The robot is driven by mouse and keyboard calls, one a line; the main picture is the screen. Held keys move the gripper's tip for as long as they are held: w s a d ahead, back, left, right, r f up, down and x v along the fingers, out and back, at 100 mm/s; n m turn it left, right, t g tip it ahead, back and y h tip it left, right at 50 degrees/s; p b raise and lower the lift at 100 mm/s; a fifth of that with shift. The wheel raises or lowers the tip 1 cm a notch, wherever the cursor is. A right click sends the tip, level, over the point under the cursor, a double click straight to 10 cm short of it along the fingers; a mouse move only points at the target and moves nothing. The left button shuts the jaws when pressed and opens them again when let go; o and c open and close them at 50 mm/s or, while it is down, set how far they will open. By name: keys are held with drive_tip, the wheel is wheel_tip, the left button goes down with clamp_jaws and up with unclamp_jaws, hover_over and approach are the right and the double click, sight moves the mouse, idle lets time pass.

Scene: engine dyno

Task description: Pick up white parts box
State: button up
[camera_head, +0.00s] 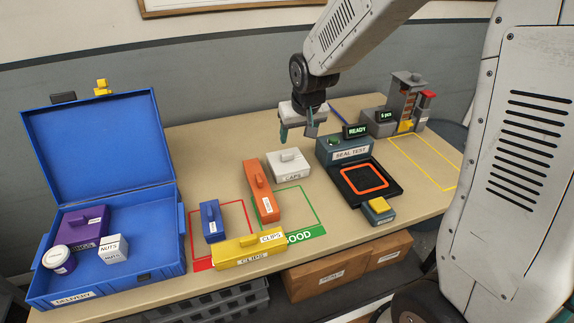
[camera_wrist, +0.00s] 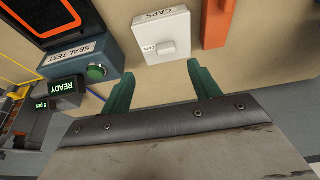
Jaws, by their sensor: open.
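The white parts box labelled CAPS (camera_head: 289,168) sits on the table in the middle, with a small knob-like handle on top. It also shows in the wrist view (camera_wrist: 160,30), at the top middle, fully visible. My gripper (camera_head: 298,133) is open and empty. It hangs above the table just behind the box, apart from it. In the wrist view my green fingers (camera_wrist: 163,80) are spread, with the box ahead of the gap between them.
An orange box (camera_head: 262,190) stands close left of the white box. The seal test unit (camera_head: 346,149) is close on its right. A blue box (camera_head: 212,222) and yellow clips box (camera_head: 250,249) lie nearer the front. The open blue delivery case (camera_head: 160,255) holds a white nuts box (camera_head: 113,248).

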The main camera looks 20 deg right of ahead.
sight(287, 154)
drive_tip(key=x, duration=0.7)
drive_tip(key=w+a+x, duration=0.1)
drive_tip(key=x, duration=0.3)
drive_tip(key=shift+w+r, duration=0.15)
drive_tip(key=shift+w, duration=0.05)
clamp_jaws()
